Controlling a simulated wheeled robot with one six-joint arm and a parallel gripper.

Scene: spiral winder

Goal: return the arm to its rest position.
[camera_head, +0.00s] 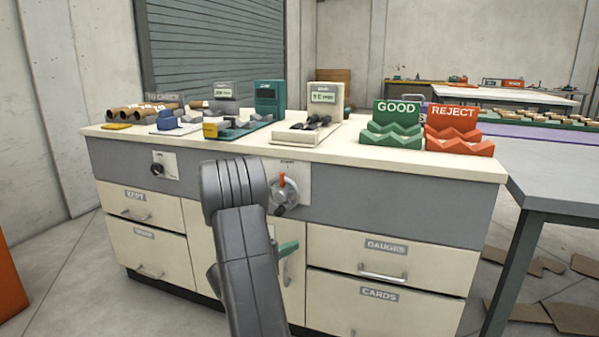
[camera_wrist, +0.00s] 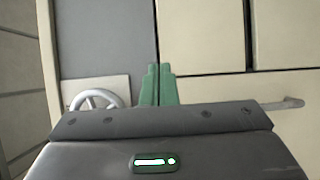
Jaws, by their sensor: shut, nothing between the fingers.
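My arm rises in front of the cabinet in the head view, folded, with its upper link upright. My gripper (camera_head: 288,248) shows as green fingers to the right of the arm, in front of the cabinet doors, below the control panel. In the wrist view the two green fingers (camera_wrist: 159,70) lie side by side, shut and empty. Whether they touch the cabinet front (camera_wrist: 195,50) cannot be told, but nothing is held. Part of the gripper is hidden behind my arm in the head view.
The cabinet (camera_head: 390,210) has a round hand wheel (camera_head: 284,195) near my arm and drawer handles (camera_head: 382,275) that stick out. On its top are a green GOOD rack (camera_head: 393,125), a red REJECT rack (camera_head: 459,132) and instruments. A grey table (camera_head: 550,175) stands at right.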

